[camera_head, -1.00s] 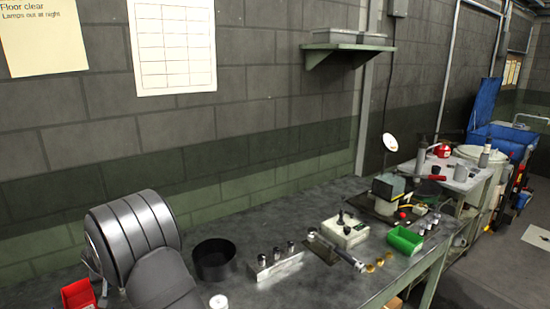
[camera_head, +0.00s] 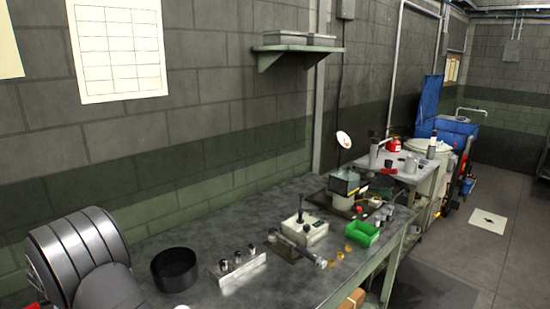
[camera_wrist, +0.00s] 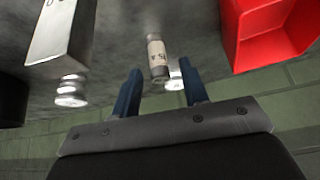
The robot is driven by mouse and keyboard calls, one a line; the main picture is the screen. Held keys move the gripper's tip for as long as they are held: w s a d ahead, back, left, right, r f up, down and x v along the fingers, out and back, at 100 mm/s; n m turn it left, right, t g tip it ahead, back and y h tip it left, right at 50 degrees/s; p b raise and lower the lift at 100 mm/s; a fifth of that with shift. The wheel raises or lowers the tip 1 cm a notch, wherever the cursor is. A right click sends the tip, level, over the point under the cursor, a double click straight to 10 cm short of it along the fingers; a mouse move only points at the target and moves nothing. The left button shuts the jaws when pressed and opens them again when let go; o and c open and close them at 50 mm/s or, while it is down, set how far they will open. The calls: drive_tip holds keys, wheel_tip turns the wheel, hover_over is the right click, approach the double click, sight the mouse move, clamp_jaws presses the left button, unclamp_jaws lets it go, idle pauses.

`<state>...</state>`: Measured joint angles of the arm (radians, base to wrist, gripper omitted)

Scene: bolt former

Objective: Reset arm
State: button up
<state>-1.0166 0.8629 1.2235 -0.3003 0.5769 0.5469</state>
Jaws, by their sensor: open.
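My gripper (camera_wrist: 160,84) shows in the wrist view with its two blue fingers apart. A small pale cylinder with a dark marking (camera_wrist: 157,56) appears between and beyond the fingertips; I cannot tell how far away it is. A small shiny piece (camera_wrist: 175,74) is beside it. I see nothing held. The gripper does not show in the head view.
In the head view the bench holds a black round bowl (camera_head: 175,269), a metal block with several pegs (camera_head: 238,271), a control box with a stick (camera_head: 305,228) and a green bin (camera_head: 361,234). In the wrist view a red bin (camera_wrist: 265,35) is at upper right.

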wheel_tip(320, 180, down, 2)
drive_tip(key=shift+f, duration=0.2)
drive_tip(key=v, duration=1.2)
drive_tip(key=x, duration=1.2)
drive_tip(key=shift+f, duration=0.4)
drive_tip(key=r, duration=0.5)
drive_tip(key=shift+w+d+r, duration=0.15)
drive_tip(key=shift+w+d, duration=0.05)
drive_tip(key=shift+d, duration=0.15)
drive_tip(key=w+d+r, duration=0.4)
drive_tip(key=d+r, duration=0.2)
drive_tip(key=d, duration=0.3)
drive_tip(key=a+f+n+g+y, duration=0.1)
drive_tip(key=a+f+n, duration=0.1)
drive_tip(key=a, duration=2)
drive_tip(key=shift+a+n, duration=0.3)
drive_tip(key=shift+n, duration=0.4)
